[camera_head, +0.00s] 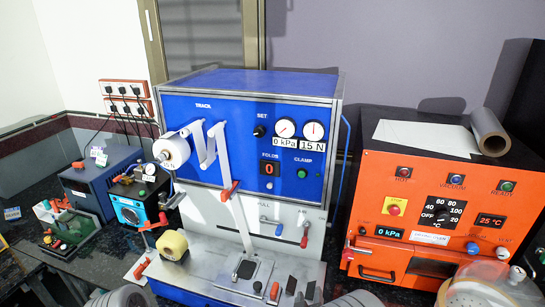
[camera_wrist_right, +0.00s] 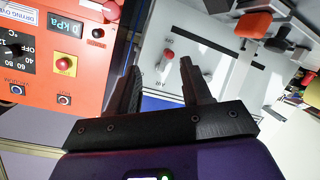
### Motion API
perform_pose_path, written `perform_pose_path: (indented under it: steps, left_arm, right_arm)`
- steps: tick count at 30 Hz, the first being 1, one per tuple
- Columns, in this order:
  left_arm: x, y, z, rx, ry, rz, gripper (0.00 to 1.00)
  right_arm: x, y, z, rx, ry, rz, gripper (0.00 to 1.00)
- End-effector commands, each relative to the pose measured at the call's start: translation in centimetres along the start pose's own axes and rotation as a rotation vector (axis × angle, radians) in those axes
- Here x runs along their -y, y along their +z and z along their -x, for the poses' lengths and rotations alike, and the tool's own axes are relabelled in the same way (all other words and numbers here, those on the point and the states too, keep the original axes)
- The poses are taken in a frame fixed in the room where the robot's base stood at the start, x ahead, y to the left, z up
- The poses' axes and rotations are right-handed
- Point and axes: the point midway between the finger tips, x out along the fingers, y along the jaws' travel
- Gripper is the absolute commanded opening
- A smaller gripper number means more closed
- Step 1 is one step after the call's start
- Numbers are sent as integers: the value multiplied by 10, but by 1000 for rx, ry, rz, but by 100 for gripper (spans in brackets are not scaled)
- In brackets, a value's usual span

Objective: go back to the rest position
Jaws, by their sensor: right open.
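My right gripper (camera_head: 300,288) shows at the bottom of the head view as two dark fingers, in front of the metal deck of the blue machine (camera_head: 230,110). In the right wrist view the right gripper (camera_wrist_right: 160,65) has its two black fingers spread apart, with nothing between them. Beyond the fingers lie the machine's pale panel and a red-tipped lever (camera_wrist_right: 168,54). Grey rounded parts of my arms show at the bottom edge of the head view. My left gripper is not visible there.
The orange oven (camera_head: 380,210) stands at the right, with a grey roll (camera_head: 488,132) on top. A clear dome (camera_head: 490,287) is at the lower right. A yellow roll (camera_head: 172,245) is at the deck's left. Blue boxes (camera_head: 100,180) stand further left. Floor space is hidden.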

Motion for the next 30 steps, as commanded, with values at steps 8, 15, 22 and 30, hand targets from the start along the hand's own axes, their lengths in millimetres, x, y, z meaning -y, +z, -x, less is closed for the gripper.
perform_pose_path:
  steps: [8,15,22,30]
  left_arm:
    - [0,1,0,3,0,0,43]
    - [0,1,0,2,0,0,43]
    - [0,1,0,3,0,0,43]
    - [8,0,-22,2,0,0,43]
  right_arm:
    - [35,114,0,332,-221,-149,49]
    - [77,223,53,756,-444,-392,49]
    - [102,269,114,1062,-580,-586,49]
    - [125,301,145,1230,-657,-691,49]
